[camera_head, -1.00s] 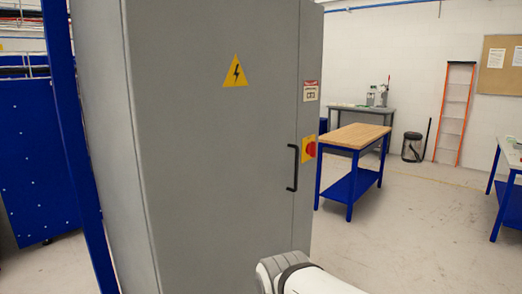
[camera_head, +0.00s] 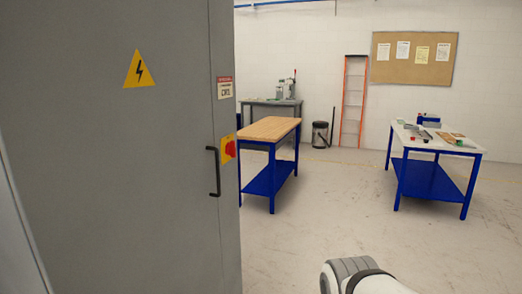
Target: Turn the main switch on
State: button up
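The main switch (camera_head: 230,149) is a red knob on a yellow plate. It sits near the right edge of the grey electrical cabinet (camera_head: 110,190), just right of the black door handle (camera_head: 214,172). The knob's exact position is too small to read. A white and grey link of my arm shows at the bottom, right of the cabinet and apart from it. My gripper is outside the view.
A wood-topped blue table (camera_head: 270,130) stands behind the cabinet's right edge. A white-topped table (camera_head: 437,142) with small items is at the right. A black bin (camera_head: 320,136) and an orange ladder (camera_head: 354,102) stand at the back wall. The middle floor is clear.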

aim_at(231, 147)
jog(key=z, duration=1.75)
jog(key=i, duration=2.3)
jog(key=u, duration=3.2)
jog(key=i, duration=1)
jog(key=u, duration=0.05)
